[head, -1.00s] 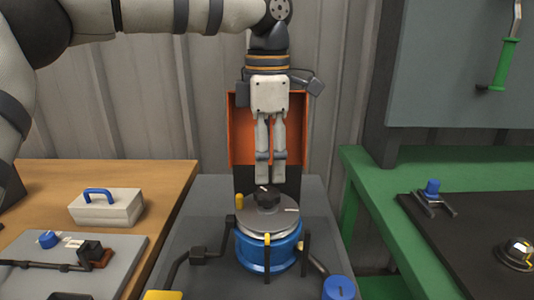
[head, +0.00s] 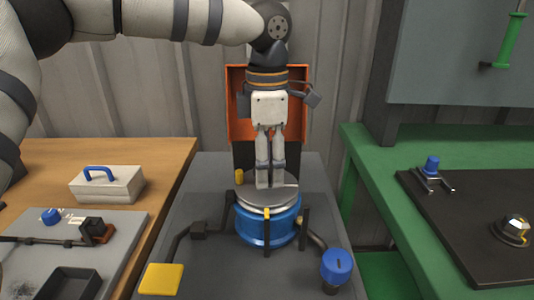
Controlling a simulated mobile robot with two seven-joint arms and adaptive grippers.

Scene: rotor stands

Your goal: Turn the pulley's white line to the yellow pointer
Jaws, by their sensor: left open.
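The pulley (head: 284,198) is a flat grey disc on top of a blue drum (head: 270,228) on the middle bench. A faint pale mark, probably its white line, shows on the disc's right side. A yellow-tipped upright pointer (head: 267,214) stands at the drum's front, and a yellow peg (head: 239,176) stands behind it at the left. My left gripper (head: 270,185) points straight down over the disc's middle, open, with its fingers around the place of the black knob. The fingers hide the knob; contact cannot be told. My right gripper is not in view.
Dark posts and bent arms surround the drum. A yellow pad (head: 161,279) and a blue knob (head: 337,266) sit at the bench's front. An orange panel (head: 238,115) stands behind. A wooden table with a toolbox (head: 107,185) is left, a green bench (head: 368,162) right.

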